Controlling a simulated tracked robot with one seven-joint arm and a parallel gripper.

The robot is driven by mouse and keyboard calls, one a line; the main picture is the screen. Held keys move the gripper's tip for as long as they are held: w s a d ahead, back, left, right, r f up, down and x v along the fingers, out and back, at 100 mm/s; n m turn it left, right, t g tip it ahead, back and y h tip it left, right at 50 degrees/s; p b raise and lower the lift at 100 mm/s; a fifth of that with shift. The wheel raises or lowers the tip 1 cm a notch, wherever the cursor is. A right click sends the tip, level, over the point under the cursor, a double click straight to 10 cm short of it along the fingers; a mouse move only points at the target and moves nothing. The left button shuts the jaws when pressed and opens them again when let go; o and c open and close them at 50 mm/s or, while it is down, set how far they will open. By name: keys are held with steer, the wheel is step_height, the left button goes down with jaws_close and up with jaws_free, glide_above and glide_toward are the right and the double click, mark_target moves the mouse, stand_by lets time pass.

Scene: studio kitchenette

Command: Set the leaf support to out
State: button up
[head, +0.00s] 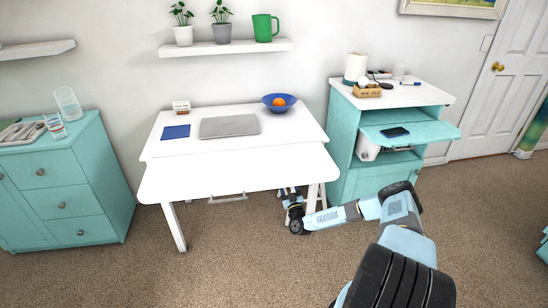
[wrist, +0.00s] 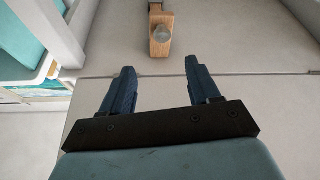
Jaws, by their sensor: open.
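The white desk (head: 215,110) has a front leaf (head: 240,172) that stands out level at its front edge. In the wrist view, a wooden bar end with a round grey knob (wrist: 161,34) shows against the pale underside; it looks like the leaf support. A seam crosses that surface. My gripper (wrist: 158,72) is open and empty, its two dark fingers apart and the knob beyond them, between their lines. In the head view my gripper (head: 288,196) is low beneath the leaf's right part, partly hidden by the leaf. The support is hidden there.
A laptop (head: 230,126), a blue notebook (head: 176,132) and a blue bowl with an orange fruit (head: 279,103) are on the desk. A teal cabinet (head: 343,130) stands close on the right, a teal drawer unit (head: 62,190) on the left. Carpet in front is clear.

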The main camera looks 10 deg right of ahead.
steer(key=x, duration=1.4)
steer(key=shift+w+a, duration=0.25)
